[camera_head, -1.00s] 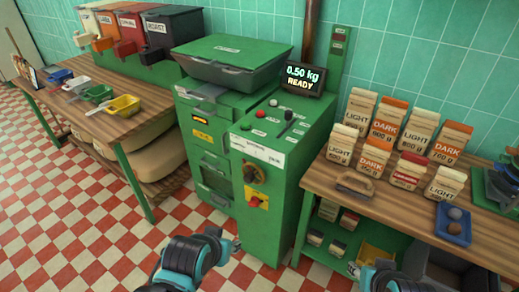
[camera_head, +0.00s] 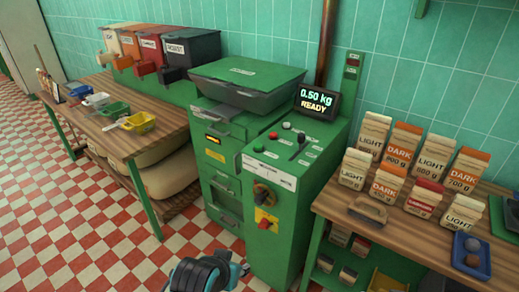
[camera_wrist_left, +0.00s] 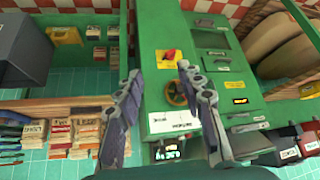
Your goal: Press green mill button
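The green mill (camera_head: 275,215) stands in the middle of the head view, its display reading 0.50 kg READY. On its sloping top panel are a red button (camera_head: 273,135), a pale button (camera_head: 286,125), a black lever (camera_head: 301,139) and a small button that looks green (camera_head: 258,147) at the near left corner. My left gripper (camera_head: 240,270) is low in front of the mill, apart from it. In the left wrist view my left gripper (camera_wrist_left: 168,95) has its fingers spread with nothing between them; the mill's dial (camera_wrist_left: 176,92) shows beyond. My right gripper is out of view.
A wooden table (camera_head: 350,208) with several coffee bags and a blue tray (camera_head: 471,255) stands right of the mill. A display (camera_head: 317,100) rises behind the panel. The checkered floor ahead is clear.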

